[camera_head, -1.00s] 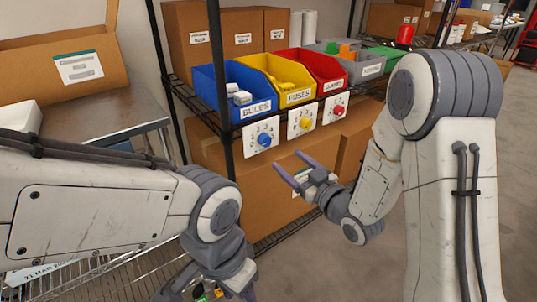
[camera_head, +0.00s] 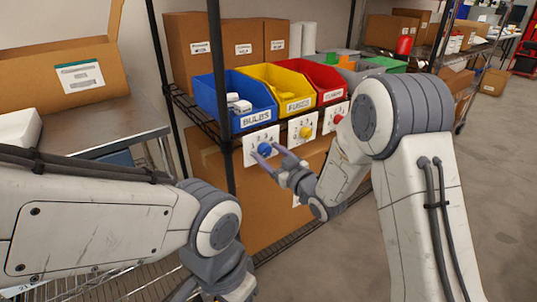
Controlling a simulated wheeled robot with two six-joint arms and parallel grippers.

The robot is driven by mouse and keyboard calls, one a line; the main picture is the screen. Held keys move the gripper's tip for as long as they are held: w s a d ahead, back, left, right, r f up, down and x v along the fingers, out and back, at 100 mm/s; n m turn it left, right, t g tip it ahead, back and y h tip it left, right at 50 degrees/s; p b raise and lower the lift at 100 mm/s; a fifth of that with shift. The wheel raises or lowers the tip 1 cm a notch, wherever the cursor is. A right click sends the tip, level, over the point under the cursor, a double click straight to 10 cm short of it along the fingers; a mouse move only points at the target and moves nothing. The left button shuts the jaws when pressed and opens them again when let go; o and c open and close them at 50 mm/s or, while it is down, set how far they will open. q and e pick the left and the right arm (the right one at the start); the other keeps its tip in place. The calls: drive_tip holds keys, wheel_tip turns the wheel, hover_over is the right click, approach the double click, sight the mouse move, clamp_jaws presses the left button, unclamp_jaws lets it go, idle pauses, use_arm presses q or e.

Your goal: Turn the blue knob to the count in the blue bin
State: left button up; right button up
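The blue bin (camera_head: 235,98), labelled BULBS, sits at the left of the shelf's bin row and holds a few white boxes; I cannot count them surely. Below it, the blue knob (camera_head: 264,150) sits on a white numbered dial plate (camera_head: 253,143). The knob's pointer setting is too small to read. My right gripper (camera_head: 270,153) is at the knob, its purple fingers spread apart, one near each side of it. Whether they touch the knob is unclear. My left gripper is out of view below the bottom edge; only its arm shows at lower left.
A yellow bin (camera_head: 287,106) and a red bin (camera_head: 330,92) stand beside the blue one, with a yellow knob (camera_head: 306,132) and a red knob (camera_head: 338,118) below. A black shelf post (camera_head: 220,80) stands just left of the blue dial. Cardboard boxes fill the shelf below.

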clamp_jaws()
drive_tip(key=shift+a, duration=0.15)
drive_tip(key=shift+m, duration=0.4)
drive_tip(key=m+p, duration=0.1)
drive_tip(key=m, duration=0.1)
drive_tip(key=shift+r+m+p, duration=0.1)
drive_tip(key=shift+m+p, duration=0.2)
drive_tip(key=shift+m, duration=0.1)
drive_tip(key=m+p, duration=0.2)
drive_tip(key=m, duration=0.2)
drive_tip(key=shift+m, duration=0.3)
drive_tip(key=m+p, duration=0.2)
drive_tip(key=m, duration=0.2)
drive_tip(key=shift+m+g+p, duration=0.35)
drive_tip(key=shift+m+g, duration=0.05)
drive_tip(key=shift+m+p, duration=0.55)
drive_tip(key=shift+m, duration=0.55)
